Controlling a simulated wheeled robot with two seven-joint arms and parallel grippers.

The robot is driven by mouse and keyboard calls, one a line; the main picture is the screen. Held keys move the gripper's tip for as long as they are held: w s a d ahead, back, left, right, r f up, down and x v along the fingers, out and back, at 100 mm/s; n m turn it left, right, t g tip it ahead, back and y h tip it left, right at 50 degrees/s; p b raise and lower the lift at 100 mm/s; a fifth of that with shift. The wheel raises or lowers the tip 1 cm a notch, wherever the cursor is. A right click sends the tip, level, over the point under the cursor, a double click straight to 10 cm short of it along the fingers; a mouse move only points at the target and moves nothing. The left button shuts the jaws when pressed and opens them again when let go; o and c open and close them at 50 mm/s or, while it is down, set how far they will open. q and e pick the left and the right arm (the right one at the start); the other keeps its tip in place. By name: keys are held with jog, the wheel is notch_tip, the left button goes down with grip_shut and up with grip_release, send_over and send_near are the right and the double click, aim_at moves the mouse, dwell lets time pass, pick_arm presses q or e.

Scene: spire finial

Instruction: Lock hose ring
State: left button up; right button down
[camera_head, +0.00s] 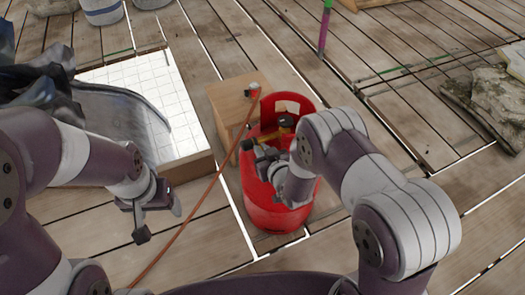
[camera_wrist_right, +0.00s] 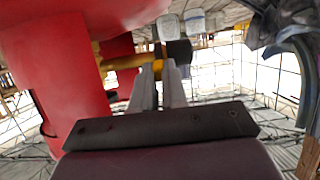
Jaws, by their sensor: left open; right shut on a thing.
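A red gas bottle (camera_head: 268,215) stands upright on the deck. A yellow brass fitting (camera_head: 270,135) with a dark knob (camera_head: 287,121) is at its top, inside the collar. My right gripper (camera_head: 262,155) is at the collar's left side. In the right wrist view its fingers (camera_wrist_right: 159,82) are shut at the outer end of the brass fitting (camera_wrist_right: 125,62), on a yellow ring (camera_wrist_right: 158,68); the exact contact is partly hidden. An orange hose (camera_head: 210,185) runs from a metal end (camera_head: 252,89) at a wooden block. My left gripper (camera_head: 155,215) is open and empty, left of the hose.
The wooden block (camera_head: 228,105) stands just behind and left of the bottle. A white tiled platform (camera_head: 180,110) with a dark sheet lies at the left. Flat stones (camera_head: 495,105) lie at the right. Deck boards between the bottle and the stones are clear.

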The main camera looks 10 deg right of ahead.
jog(key=f+t+y+b, duration=0.1)
jog(key=t+b, duration=0.1)
jog(key=b, duration=0.3)
jog(key=f+t+b, duration=0.2)
jog(key=t+b, duration=0.1)
jog(key=b, duration=0.2)
jog(key=shift+s+f+y, duration=0.2)
jog(key=shift+f+y, duration=0.1)
jog(key=shift+y, duration=0.1)
jog(key=shift+t+b, duration=0.7)
jog(key=shift+b, duration=0.25)
jog(key=c, duration=1.2)
grip_release()
jog(key=shift+o, duration=0.2)
jog(key=b+v, duration=0.3)
jog(key=v, duration=0.9)
jog(key=shift+s+d+f, duration=0.15)
jog(key=shift+s+d, duration=0.1)
